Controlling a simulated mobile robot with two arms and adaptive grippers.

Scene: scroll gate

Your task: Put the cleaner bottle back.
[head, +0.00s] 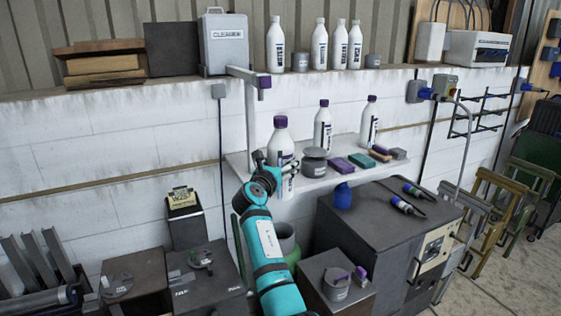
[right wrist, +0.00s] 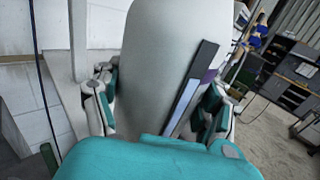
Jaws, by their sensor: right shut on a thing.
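The cleaner bottle (head: 281,143), white with a purple cap and dark label, stands about upright at the left part of a white wall shelf (head: 236,161) in the head view. My right gripper (head: 277,171) is shut around its lower body. In the right wrist view the white bottle (right wrist: 165,60) fills the space between the fingers, its label strip on the right side. Two similar purple-capped bottles, a middle one (head: 322,127) and a right one (head: 369,122), stand on the shelf. I cannot tell whether the held bottle's base touches the shelf. My left gripper is not in view.
A grey tin (head: 314,163), a purple block (head: 341,165) and a teal block (head: 362,160) sit on the shelf right of the held bottle. A bracket post (head: 250,110) rises behind its left. A dark cabinet (head: 380,235) stands below right.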

